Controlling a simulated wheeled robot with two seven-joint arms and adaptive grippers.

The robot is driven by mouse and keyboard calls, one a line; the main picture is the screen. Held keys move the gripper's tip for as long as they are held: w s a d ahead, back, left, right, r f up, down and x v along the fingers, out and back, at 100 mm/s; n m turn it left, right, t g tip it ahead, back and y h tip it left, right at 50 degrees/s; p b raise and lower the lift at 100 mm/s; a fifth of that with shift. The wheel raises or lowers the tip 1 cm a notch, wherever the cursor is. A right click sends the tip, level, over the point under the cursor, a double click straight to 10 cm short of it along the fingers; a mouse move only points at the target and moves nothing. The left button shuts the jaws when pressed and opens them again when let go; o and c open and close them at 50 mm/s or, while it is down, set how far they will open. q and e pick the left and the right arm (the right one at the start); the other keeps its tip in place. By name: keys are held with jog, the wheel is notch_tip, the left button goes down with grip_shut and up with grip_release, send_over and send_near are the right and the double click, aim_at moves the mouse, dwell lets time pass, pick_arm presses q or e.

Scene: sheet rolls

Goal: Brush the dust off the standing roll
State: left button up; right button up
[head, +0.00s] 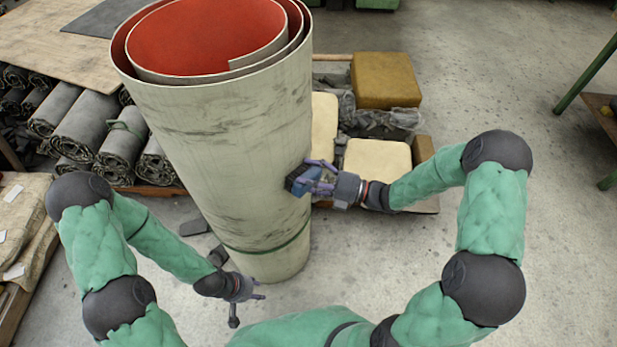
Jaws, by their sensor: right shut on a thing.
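The standing roll (225,130) is a tall, pale off-white sheet roll with a red inside. It stands upright on the floor with a dark green band near its foot. Dark dusty smudges show on its upper, middle and lower side. My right gripper (318,181) is shut on a dark blue-grey brush (301,180) at the right side of the roll. The brush appears to be against the roll's surface; its bristles are mostly hidden. My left gripper (246,297) is low, in front of the roll's foot, with fingers apart and nothing between them.
Dark rolled sheets (85,125) lie stacked at the left under a wooden board (60,45). A pallet with cushions (376,160) and a yellow-brown block (385,80) stands behind right. A green-legged table (590,72) is at the far right. Open concrete floor lies at the right.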

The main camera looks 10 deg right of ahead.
aim_at(323, 170)
jog(key=shift+w+d+b, duration=0.35)
jog(key=shift+w+d, duration=0.25)
jog(key=shift+d, duration=0.15)
jog(key=shift+w+d+b, duration=0.35)
jog(key=shift+w+d, duration=0.2)
jog(key=shift+d, duration=0.2)
jog(key=shift+w, duration=0.1)
jog(key=shift+s+a, duration=0.65)
jog(key=shift+a, duration=0.2)
jog(key=shift+s+a, duration=0.6)
jog(key=shift+a, duration=0.2)
jog(key=shift+c, duration=0.4)
jog(key=shift+s+d+b, duration=0.3)
jog(key=shift+s+d, duration=0.15)
jog(key=shift+s, duration=0.25)
jog(key=shift+s+d, duration=1.4)
jog(key=shift+s, duration=0.15)
jog(key=shift+d, duration=0.1)
jog(key=shift+s+d, duration=0.9)
jog(key=shift+s, duration=0.2)
